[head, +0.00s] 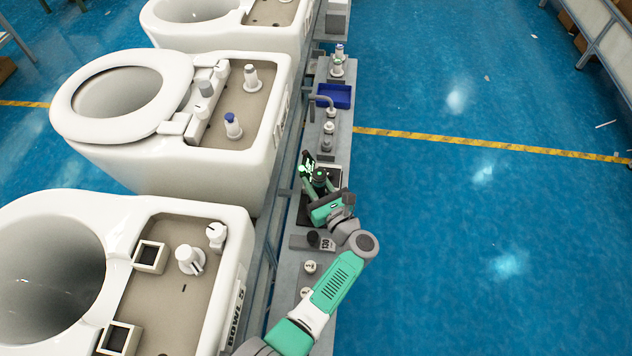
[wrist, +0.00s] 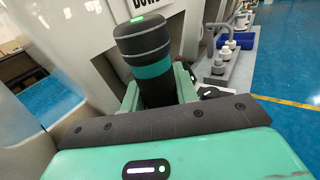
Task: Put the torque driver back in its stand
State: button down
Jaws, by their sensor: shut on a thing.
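The torque driver (wrist: 145,55) is a black cylinder with a teal band and a lit green mark on top. My gripper (wrist: 158,88) is shut around its body, with one green finger on each side. In the head view, my gripper (head: 316,182) and the driver are over the narrow grey bench, and the driver is small and partly hidden there. A grey block with a dark round part (head: 313,239) sits on the bench nearer to me, beside my wrist. I cannot tell for certain that it is the stand. The driver's lower end is hidden.
White toilets (head: 215,160) stand in a row left of the bench (head: 340,140). A blue bin (head: 335,95) and several white and grey fittings (head: 328,127) are farther along the bench. Small white fittings (head: 310,267) lie nearer. The blue floor (head: 480,230) on the right is clear.

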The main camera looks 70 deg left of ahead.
jog(key=c, duration=1)
grip_release()
jog(key=shift+r, duration=0.1)
jog(key=d, duration=0.2)
jog(key=d+p, duration=0.1)
jog(key=d, duration=0.2)
jog(key=d+p, duration=0.1)
jog(key=d, duration=0.1)
jog(key=shift+w+d, duration=0.4)
